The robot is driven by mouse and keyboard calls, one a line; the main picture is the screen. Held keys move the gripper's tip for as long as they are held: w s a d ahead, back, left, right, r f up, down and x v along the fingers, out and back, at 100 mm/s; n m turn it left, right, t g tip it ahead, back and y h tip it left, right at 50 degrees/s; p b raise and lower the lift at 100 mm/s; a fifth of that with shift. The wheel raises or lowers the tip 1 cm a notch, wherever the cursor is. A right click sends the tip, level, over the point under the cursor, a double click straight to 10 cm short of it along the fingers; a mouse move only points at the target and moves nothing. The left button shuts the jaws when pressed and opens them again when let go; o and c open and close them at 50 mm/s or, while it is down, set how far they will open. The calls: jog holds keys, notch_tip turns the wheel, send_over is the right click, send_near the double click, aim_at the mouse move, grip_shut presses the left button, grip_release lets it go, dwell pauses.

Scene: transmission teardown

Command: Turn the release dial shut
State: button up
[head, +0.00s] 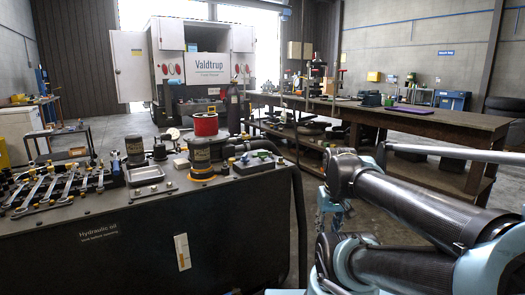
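I cannot pick out the release dial for certain. On the dark bench (120,250) marked "Hydraulic oil" stands a canister with a wide red top (206,125) and a yellowish base. A small round pale gauge-like part (174,133) is behind it to the left, too small to read. My arm, black tubes with light blue joints, fills the lower right of the head view, apart from the bench. My gripper cannot be made out in this view.
Wrenches (50,188) lie in a row at the bench's left, beside a metal tray (145,174) and a dark cylinder (135,150). A black hose (298,220) runs down the bench's right end. A long workbench (420,118) stands behind my arm. Open floor lies between the benches.

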jog(key=w+a+r+n, duration=0.3)
jog(key=w+r+n, duration=0.2)
jog(key=w+r, duration=0.5)
notch_tip(320, 180, up, 24)
jog(key=f+n+g, duration=0.1)
jog(key=n+g, duration=0.1)
jog(key=n, duration=1.3)
send_over(263, 154)
jog(key=f, duration=1.6)
jog(key=shift+w+f, duration=0.4)
grip_shut()
